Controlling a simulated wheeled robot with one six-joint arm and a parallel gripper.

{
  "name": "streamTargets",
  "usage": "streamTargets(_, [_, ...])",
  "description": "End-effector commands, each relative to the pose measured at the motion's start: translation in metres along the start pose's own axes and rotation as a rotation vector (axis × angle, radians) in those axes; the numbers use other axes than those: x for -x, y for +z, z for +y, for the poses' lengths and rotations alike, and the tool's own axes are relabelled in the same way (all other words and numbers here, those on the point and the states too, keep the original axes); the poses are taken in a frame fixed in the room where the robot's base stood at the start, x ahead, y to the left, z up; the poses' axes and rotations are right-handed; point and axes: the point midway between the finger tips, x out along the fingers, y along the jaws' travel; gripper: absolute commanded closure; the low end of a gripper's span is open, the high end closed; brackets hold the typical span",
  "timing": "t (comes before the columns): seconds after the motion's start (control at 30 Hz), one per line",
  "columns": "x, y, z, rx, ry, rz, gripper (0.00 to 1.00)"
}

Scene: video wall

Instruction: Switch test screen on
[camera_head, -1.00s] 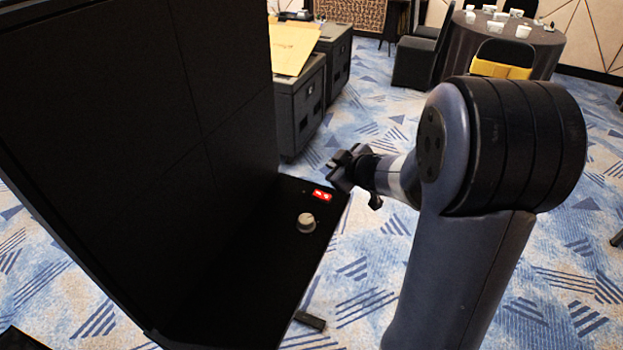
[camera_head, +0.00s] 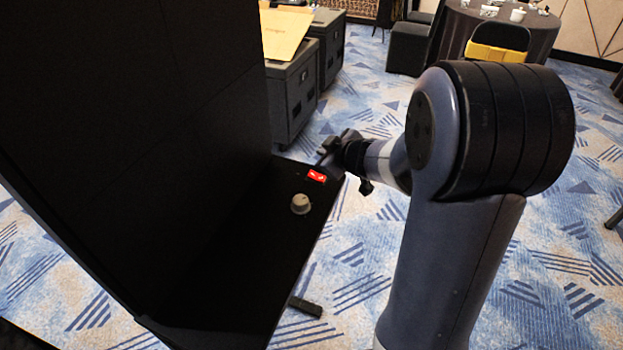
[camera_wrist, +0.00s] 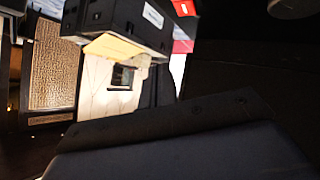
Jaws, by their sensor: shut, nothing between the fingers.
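The test screen is a tall black panel (camera_head: 110,110) at the left of the head view, and its face is dark. A black shelf (camera_head: 250,255) juts out at its foot. A small red switch with white marks (camera_head: 317,176) sits near the shelf's far right corner. A pale round knob (camera_head: 300,204) stands nearer on the shelf. My gripper (camera_head: 325,152) is shut and empty, just beyond and above the switch. Contact cannot be told. In the wrist view, red patches (camera_wrist: 183,46) show at the upper middle; I cannot tell whether they are the switch.
Dark wheeled cases (camera_head: 290,98) stand behind the shelf, with a yellow sheet (camera_head: 284,34) on top. A round table (camera_head: 485,38) and a chair with a yellow back (camera_head: 497,52) stand farther back. Patterned carpet (camera_head: 350,270) is open around my arm.

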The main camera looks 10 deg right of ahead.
Motion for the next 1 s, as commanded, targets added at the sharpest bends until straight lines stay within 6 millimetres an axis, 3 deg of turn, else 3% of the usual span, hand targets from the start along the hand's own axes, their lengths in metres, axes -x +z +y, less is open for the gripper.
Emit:
streamTargets(0.43, [-0.039,0.029,-0.028,-0.001,-0.001,0.0,1.0])
streamTargets(1.0, [-0.041,0.03,-0.03,0.0,0.0,0.0,1.0])
